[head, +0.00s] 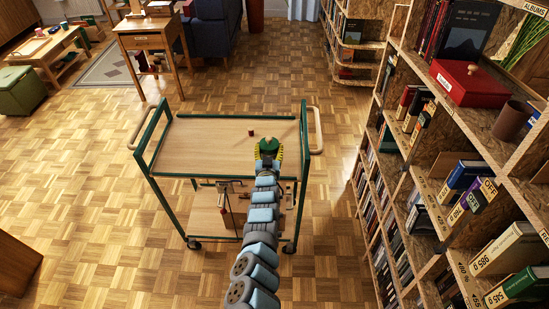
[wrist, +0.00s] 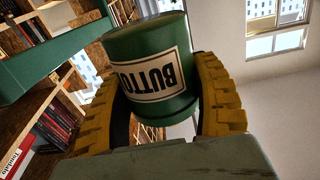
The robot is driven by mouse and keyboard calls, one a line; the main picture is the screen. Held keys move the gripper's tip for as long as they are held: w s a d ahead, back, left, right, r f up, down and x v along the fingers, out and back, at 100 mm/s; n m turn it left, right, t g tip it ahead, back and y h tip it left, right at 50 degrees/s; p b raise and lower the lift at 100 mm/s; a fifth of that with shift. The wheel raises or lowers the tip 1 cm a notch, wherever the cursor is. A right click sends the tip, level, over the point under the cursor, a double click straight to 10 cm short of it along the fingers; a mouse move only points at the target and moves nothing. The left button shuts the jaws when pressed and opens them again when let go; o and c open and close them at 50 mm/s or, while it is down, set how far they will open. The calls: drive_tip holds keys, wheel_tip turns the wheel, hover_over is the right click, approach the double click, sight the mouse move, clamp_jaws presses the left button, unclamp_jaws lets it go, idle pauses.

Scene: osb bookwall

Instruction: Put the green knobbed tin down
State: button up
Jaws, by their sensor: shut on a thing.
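The green tin (wrist: 150,45) has a pale label reading "BUTTO…", upside down in the wrist view. It sits between the two yellow fingers of my gripper (wrist: 160,105), which are shut on it. In the head view the tin (head: 268,145) is a small green shape at the end of my arm, with the gripper (head: 269,153) around it. It appears over the right part of the trolley's wooden top (head: 205,160). I cannot tell its height above that top. The knob cannot be made out.
A small red object (head: 250,132) is on the trolley top near its far edge. The trolley's green frame (head: 303,140) rises at both ends. The left of the top is clear. A full bookshelf (head: 440,150) stands right, with a red box (head: 470,83) on it.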

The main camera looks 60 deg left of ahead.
drive_tip(key=shift+w+a+f+b, duration=0.25)
drive_tip(key=shift+w+a+b, duration=0.15)
drive_tip(key=shift+a+b, duration=0.25)
drive_tip(key=w+a+f+b, duration=0.1)
drive_tip(key=f+b, duration=0.1)
drive_tip(key=w+a+f+b, duration=0.1)
drive_tip(key=f+b, duration=0.1)
drive_tip(key=b, duration=0.1)
drive_tip(key=w+a+f+b, duration=0.1)
drive_tip(key=b, duration=0.2)
drive_tip(key=shift+w+a+f, duration=0.1)
drive_tip(key=shift+w+f, duration=0.25)
drive_tip(key=shift+f, duration=0.05)
drive_tip(key=shift+w+f+b, duration=0.1)
drive_tip(key=shift+f+b, duration=1.05)
drive_tip(key=shift+f, duration=0.25)
drive_tip(key=shift+f, duration=0.1)
drive_tip(key=o, duration=1.3)
